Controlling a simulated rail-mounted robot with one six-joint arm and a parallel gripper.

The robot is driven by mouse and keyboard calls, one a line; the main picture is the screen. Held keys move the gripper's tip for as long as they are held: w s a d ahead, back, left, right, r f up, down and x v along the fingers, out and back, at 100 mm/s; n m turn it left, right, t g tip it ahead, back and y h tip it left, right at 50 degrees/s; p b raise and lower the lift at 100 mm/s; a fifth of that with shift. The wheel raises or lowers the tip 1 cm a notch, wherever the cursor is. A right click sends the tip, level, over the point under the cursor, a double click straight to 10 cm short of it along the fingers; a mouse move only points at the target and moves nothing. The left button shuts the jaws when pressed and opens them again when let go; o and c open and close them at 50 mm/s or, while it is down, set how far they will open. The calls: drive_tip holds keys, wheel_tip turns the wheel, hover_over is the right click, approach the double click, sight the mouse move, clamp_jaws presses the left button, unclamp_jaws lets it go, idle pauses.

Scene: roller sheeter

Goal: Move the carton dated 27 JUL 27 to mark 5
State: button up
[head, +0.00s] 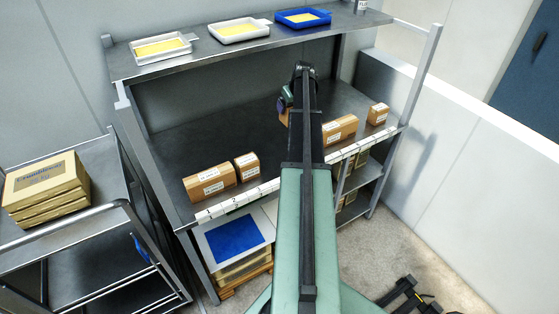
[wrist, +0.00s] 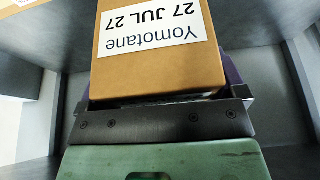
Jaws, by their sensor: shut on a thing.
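The carton dated 27 JUL 27 (wrist: 158,65) is brown with a white "Yomotane" label, which reads upside down in the wrist view. My gripper (wrist: 160,95) is shut on this carton, with a purple finger edge showing at its side. In the head view my gripper (head: 286,100) is over the middle shelf, mostly behind my arm. A small part of the held carton (head: 284,117) shows beside the arm. A white strip of numbered marks (head: 238,203) runs along the shelf's front edge. My arm hides its middle, and I cannot make out mark 5.
Two cartons (head: 209,182) (head: 246,166) stand at the shelf's left front. Another carton (head: 340,130) stands right of my arm, and a smaller one (head: 378,114) farther right. Trays (head: 160,48) sit on the upper shelf (head: 190,57). The middle shelf's back left (head: 185,140) is clear.

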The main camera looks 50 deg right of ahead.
wheel_tip(320, 180, down, 20)
drive_tip(key=b, duration=2)
drive_tip(key=shift+d+f, duration=0.15)
drive_tip(key=shift+f, duration=0.05)
drive_tip(key=shift+s+r+p, duration=0.1)
drive_tip(key=shift+r+p, duration=0.2)
drive_tip(key=shift+p, duration=0.05)
drive_tip(key=shift+f, duration=0.25)
drive_tip(key=o, duration=0.7)
drive_tip(key=shift+r, duration=0.1)
drive_tip(key=shift+r+p, duration=0.3)
drive_tip(key=shift+r, duration=0.15)
drive_tip(key=p+v, duration=1)
drive_tip(key=v, duration=0.1)
drive_tip(key=shift+r, duration=0.2)
